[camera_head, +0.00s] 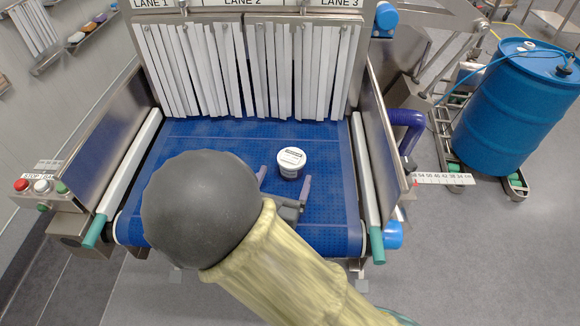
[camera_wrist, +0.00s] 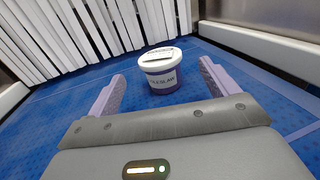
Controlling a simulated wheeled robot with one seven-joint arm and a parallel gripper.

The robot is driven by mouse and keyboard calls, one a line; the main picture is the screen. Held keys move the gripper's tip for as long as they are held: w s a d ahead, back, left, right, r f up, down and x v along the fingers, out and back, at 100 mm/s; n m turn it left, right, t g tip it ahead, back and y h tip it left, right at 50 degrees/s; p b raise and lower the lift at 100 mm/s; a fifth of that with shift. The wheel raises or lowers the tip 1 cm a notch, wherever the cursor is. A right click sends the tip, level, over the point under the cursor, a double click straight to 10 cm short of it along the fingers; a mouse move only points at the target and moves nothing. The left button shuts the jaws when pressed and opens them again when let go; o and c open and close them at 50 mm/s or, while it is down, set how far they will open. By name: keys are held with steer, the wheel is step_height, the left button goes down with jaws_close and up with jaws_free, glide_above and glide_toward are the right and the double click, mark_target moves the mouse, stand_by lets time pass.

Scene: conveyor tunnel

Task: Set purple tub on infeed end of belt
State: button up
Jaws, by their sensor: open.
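The purple tub (camera_head: 291,163) has a white lid and a white label. It stands upright on the blue belt (camera_head: 330,214), in front of the white strip curtain. In the wrist view the tub (camera_wrist: 160,70) is just beyond the fingertips and roughly midway between them. My gripper (camera_head: 284,180) is low over the belt on the near side of the tub. In the wrist view my gripper (camera_wrist: 160,84) is open, with one finger on each side and a gap between the fingers and the tub. Part of the near belt is hidden behind my arm.
The white strip curtain (camera_head: 240,70) hangs across the tunnel mouth under lane signs. Metal side walls with white rails (camera_head: 364,180) flank the belt. A control box with buttons (camera_head: 42,187) is at left. A blue drum (camera_head: 515,105) stands at right. The belt around the tub is clear.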

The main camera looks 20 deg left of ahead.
steer(key=shift+s, duration=1.5)
